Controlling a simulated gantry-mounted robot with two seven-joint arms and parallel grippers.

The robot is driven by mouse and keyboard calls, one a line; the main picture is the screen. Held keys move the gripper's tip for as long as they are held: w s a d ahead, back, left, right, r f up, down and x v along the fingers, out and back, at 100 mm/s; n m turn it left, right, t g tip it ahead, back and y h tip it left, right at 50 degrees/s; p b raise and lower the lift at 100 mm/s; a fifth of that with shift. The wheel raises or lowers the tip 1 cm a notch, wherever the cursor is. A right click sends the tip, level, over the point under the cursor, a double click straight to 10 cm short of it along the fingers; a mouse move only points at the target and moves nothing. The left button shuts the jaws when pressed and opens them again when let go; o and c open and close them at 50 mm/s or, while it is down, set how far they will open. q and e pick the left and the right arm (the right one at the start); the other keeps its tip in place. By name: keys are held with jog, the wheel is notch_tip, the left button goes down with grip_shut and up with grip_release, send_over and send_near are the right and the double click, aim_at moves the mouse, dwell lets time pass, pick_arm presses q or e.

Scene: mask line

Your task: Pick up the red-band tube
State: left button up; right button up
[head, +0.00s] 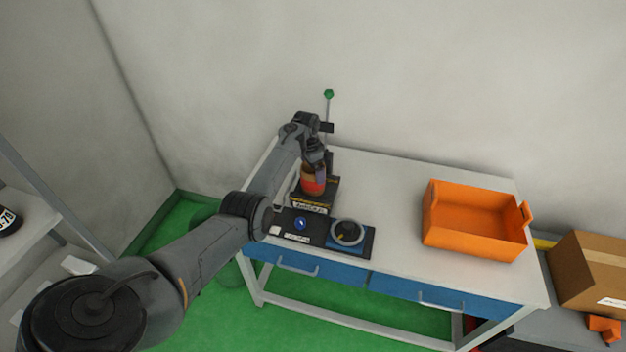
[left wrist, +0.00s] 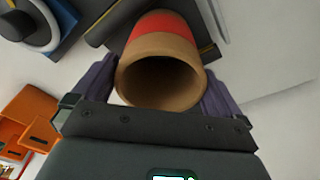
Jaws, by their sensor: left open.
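The red-band tube (head: 312,180), a tan hollow tube with a red band, stands upright on a black block with yellow edging (head: 315,197) on the table. In the left wrist view the tube (left wrist: 160,70) shows its open round mouth toward the camera, with the red band beyond it. My left gripper (head: 316,168) is at the tube from above. Its two dark fingers (left wrist: 160,92) are open, one on each side of the tube. Whether they touch it cannot be told. My right gripper is not in view.
A black panel with a round ring fixture (head: 347,233) lies in front of the block. A green-topped pole (head: 328,95) rises behind. An orange bin (head: 472,222) stands at the table's right. The table (head: 395,190) is bare between them. A cardboard box (head: 590,270) stands far right.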

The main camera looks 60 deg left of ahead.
pick_arm(q)
jog(key=shift+f, duration=0.25)
jog(key=shift+c, duration=0.5)
jog(key=c, duration=0.6)
jog(key=shift+r, duration=0.2)
